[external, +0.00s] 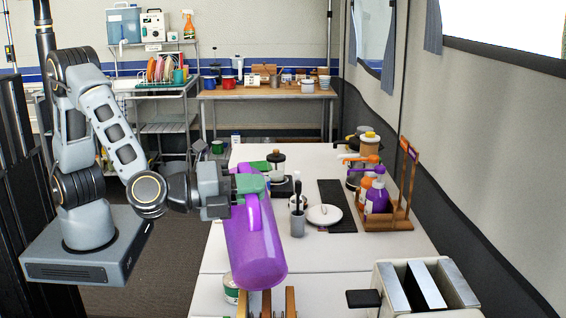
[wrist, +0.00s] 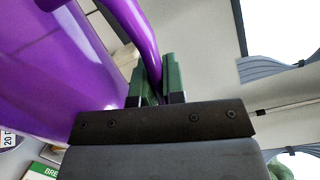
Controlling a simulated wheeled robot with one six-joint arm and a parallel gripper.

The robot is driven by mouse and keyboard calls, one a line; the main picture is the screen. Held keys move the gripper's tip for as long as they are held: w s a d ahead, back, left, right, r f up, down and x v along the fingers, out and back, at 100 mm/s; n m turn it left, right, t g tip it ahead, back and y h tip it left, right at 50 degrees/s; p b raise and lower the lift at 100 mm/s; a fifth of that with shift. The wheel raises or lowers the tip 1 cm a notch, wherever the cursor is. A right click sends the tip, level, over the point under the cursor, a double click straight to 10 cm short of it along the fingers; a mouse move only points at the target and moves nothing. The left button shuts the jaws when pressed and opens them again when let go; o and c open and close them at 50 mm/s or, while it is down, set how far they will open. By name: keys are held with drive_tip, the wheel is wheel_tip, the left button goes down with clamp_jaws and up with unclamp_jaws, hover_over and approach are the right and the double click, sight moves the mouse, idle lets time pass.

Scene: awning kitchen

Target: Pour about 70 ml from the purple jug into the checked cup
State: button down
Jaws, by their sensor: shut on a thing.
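The purple jug (external: 262,252) hangs over the near part of the white table in the external view, tilted, with its broad rounded end low and towards the camera. My gripper (external: 250,184) is shut on its handle near the upper end. In the wrist view the green fingers of my gripper (wrist: 157,88) close around the purple handle, and the body of the purple jug (wrist: 50,65) fills the left side. I cannot see the jug's contents or any liquid flowing. I cannot make out the checked cup in either view; the jug hides part of the table.
A white-and-green can (external: 231,289) and a wooden rack (external: 266,303) stand below the jug. A toaster (external: 425,290) is at the near right. A wooden caddy (external: 388,216) with bottles, a white lid (external: 324,214) and a utensil holder (external: 298,219) stand further back.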

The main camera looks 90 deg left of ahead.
drive_tip(key=shift+d+r+p, duration=0.3)
drive_tip(key=shift+d+p, duration=0.05)
drive_tip(key=shift+p, duration=0.55)
drive_tip(key=shift+w+d+r+m+p, duration=0.15)
drive_tip(key=shift+r+m+p, duration=0.2)
drive_tip(key=shift+p, duration=0.4)
drive_tip(key=shift+f, duration=0.15)
idle(0.7)
